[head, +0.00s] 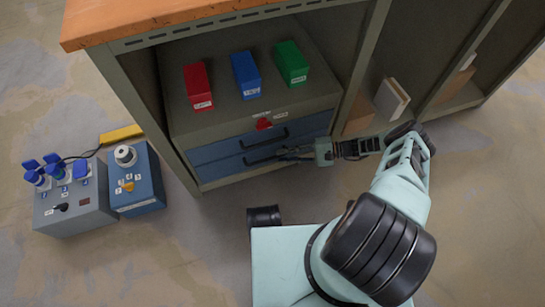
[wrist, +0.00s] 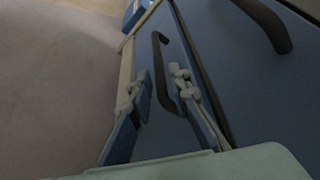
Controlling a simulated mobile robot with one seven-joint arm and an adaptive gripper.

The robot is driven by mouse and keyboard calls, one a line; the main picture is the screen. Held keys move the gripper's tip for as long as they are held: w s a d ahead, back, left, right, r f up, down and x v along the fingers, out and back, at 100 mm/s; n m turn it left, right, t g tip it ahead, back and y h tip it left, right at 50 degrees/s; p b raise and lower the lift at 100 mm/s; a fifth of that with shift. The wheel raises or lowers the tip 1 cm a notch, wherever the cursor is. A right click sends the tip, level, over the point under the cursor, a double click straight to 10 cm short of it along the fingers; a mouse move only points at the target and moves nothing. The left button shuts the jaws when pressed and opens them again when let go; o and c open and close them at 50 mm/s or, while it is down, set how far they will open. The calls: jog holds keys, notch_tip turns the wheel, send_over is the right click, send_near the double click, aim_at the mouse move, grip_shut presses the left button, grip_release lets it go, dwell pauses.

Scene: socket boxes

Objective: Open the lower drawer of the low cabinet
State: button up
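The low cabinet has two blue drawers under its shelf. The lower drawer (head: 222,168) looks shut, below the upper drawer (head: 215,150). My gripper (head: 283,154) reaches in from the right, in front of the lower drawer, at the right end of its dark handle (head: 258,161). In the wrist view, the fingers of my gripper (wrist: 156,90) are apart, with the lower handle (wrist: 160,62) between them. The right finger is close to the handle; a gap shows on the left. Contact is not clear. The upper drawer's handle (wrist: 262,20) lies to the right.
Red (head: 199,86), blue (head: 246,74) and green (head: 292,62) boxes stand above the drawers. A grey socket box (head: 75,205) and a blue box with a knob (head: 137,180) stand on the floor at left. Floor before the drawers is mostly clear, except my arm.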

aim_at(273, 157)
jog(key=x, duration=0.4)
jog(key=shift+a+f, duration=0.15)
jog(key=shift+a, duration=0.25)
grip_shut()
